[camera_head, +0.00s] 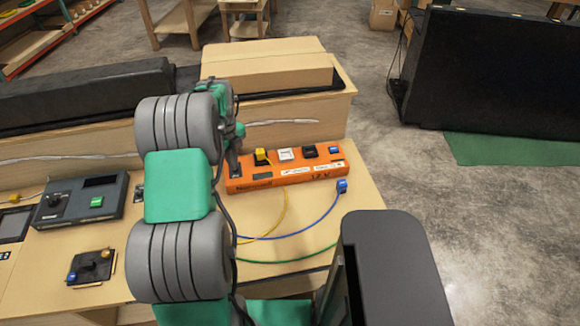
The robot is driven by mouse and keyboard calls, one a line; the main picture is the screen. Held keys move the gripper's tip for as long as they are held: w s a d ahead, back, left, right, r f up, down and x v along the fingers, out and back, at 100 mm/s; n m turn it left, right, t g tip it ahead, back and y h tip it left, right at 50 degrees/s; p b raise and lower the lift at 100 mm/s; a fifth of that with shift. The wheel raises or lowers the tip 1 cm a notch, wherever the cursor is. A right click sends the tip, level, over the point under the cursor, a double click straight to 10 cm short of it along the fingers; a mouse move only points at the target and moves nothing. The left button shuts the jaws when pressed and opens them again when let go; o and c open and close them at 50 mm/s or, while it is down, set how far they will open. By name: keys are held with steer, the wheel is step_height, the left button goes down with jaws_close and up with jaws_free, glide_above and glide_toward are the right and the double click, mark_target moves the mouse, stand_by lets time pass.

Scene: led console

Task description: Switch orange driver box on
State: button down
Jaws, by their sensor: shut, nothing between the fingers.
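The orange driver box (290,178) lies on the wooden bench to the right of my arm. Along its top sit a yellow-and-black piece (261,156), a white piece (285,154), a black piece (309,151) and a blue piece (334,150). My gripper (233,170) is shut and empty, pointing down at the left end of the box. I cannot tell whether its tips touch the box. My arm and gripper hide part of that end, and no switch position can be read there.
Yellow, blue and green cables run over the bench (320,225) in front of the box; a blue plug (342,186) lies near its right end. A grey console (82,200) and a small joystick panel (91,267) are at left. A cardboard box (265,62) stands behind.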

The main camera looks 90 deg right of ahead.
steer(key=shift+f+b, duration=0.9)
steer(key=shift+f, duration=0.55)
steer(key=shift+d, duration=0.25)
steer(key=shift+w+d, duration=0.2)
steer(key=shift+d, duration=0.5)
steer(key=shift+r, duration=0.15)
step_height(320, 180, up, 7)
steer(key=p, duration=0.3)
steer(key=shift+a, duration=0.35)
steer(key=shift+s, duration=0.1)
